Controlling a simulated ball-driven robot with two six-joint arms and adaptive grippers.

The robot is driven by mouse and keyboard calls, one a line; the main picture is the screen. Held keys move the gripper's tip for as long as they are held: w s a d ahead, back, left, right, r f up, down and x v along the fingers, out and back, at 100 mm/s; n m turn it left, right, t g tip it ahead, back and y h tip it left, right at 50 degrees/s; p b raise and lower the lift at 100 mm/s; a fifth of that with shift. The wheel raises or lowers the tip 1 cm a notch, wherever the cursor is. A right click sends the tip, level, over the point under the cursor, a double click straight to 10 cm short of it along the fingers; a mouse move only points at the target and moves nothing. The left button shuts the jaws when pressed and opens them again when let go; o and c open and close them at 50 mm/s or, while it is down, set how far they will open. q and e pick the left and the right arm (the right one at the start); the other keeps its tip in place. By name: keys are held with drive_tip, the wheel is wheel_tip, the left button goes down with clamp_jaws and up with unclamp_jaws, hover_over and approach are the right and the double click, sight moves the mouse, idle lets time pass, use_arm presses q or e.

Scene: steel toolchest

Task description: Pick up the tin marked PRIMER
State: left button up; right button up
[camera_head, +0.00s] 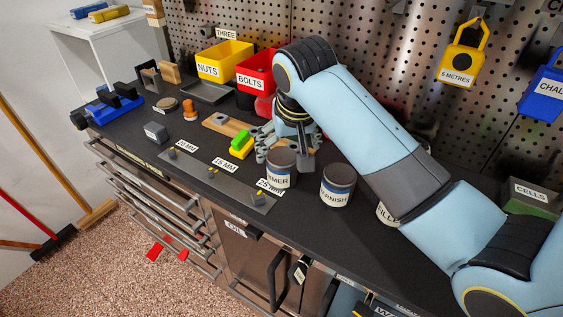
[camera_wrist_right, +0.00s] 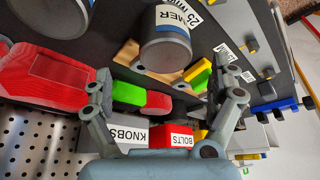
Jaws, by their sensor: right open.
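The PRIMER tin (camera_head: 281,168) is a grey-lidded can with a white label, partly reading "IMER", upright on the dark worktop. It also shows in the right wrist view (camera_wrist_right: 165,48), lying ahead of the fingertips. My right gripper (camera_head: 303,150) is open and empty, pointing down just behind and to the right of the tin. In the right wrist view its two fingers (camera_wrist_right: 162,72) are spread wide. I cannot tell whether a finger touches the tin. My left gripper is not in view.
The VARNISH tin (camera_head: 338,186) stands close on the right, with another tin (camera_head: 387,213) partly hidden by my arm. A green and yellow block (camera_head: 241,146) and a marked steel strip (camera_head: 215,180) lie left. The BOLTS bin (camera_head: 256,70) and pegboard are behind.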

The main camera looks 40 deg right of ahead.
sight(283, 158)
drive_tip(key=shift+x, duration=0.9)
drive_tip(key=shift+w+f, duration=0.15)
drive_tip(key=shift+f, duration=0.2)
drive_tip(key=x, duration=0.2)
drive_tip(key=p+x, duration=0.1)
drive_tip(key=shift+w+a+f, duration=0.2)
drive_tip(key=shift+a+f, duration=0.05)
drive_tip(key=shift+f, duration=0.05)
drive_tip(key=shift+w+d+f, duration=0.1)
drive_tip(key=shift+w+f, duration=0.1)
drive_tip(key=shift+f, duration=0.35)
drive_tip(key=c, duration=1.3)
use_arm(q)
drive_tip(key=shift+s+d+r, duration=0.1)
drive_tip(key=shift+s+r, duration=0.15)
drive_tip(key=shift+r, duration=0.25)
use_arm(e)
drive_tip(key=shift+r, duration=0.1)
drive_tip(key=shift+c, duration=1.1)
